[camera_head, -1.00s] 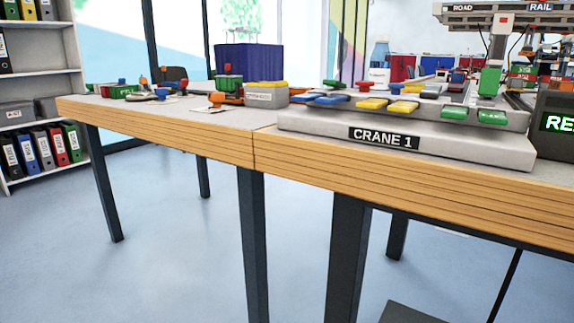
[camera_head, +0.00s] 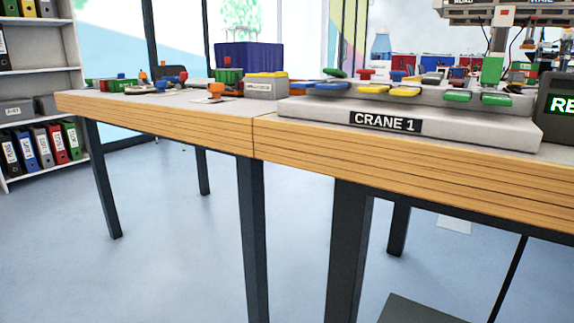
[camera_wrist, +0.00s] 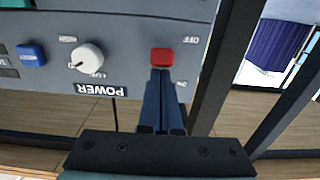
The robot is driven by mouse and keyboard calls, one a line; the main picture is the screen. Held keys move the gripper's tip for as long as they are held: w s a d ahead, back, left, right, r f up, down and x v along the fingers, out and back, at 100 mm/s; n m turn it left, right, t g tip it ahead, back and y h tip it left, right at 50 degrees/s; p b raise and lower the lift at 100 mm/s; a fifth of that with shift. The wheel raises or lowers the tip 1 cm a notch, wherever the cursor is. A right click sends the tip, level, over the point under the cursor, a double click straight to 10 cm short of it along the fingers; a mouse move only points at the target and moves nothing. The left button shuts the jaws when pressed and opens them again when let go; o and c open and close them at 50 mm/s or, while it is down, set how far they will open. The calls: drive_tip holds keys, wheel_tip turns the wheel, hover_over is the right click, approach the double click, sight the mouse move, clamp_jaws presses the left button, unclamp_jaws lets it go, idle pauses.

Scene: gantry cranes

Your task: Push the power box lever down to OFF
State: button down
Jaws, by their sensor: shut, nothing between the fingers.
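The grey power box (camera_wrist: 120,50) fills the upper left of the wrist view and appears upside down, with its POWER label (camera_wrist: 101,88) inverted. Its red lever (camera_wrist: 161,57) lies between the OFF mark (camera_wrist: 190,41), above it in the picture, and the ON mark (camera_wrist: 181,84), below it. My gripper (camera_wrist: 161,73) is shut and empty. Its fingertips are at the ON-side edge of the lever; I cannot tell whether they touch it. Neither the box nor my gripper shows in the head view.
A white knob (camera_wrist: 87,58) and a blue button (camera_wrist: 31,54) are on the box beside the lever. Dark table legs (camera_wrist: 228,60) stand close on the right. In the head view, the long table (camera_head: 190,129) carries the CRANE 1 console (camera_head: 300,111).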

drive_tip(key=shift+r+p, duration=0.65)
drive_tip(key=p+v, duration=0.3)
drive_tip(key=v, duration=0.4)
idle(0.3)
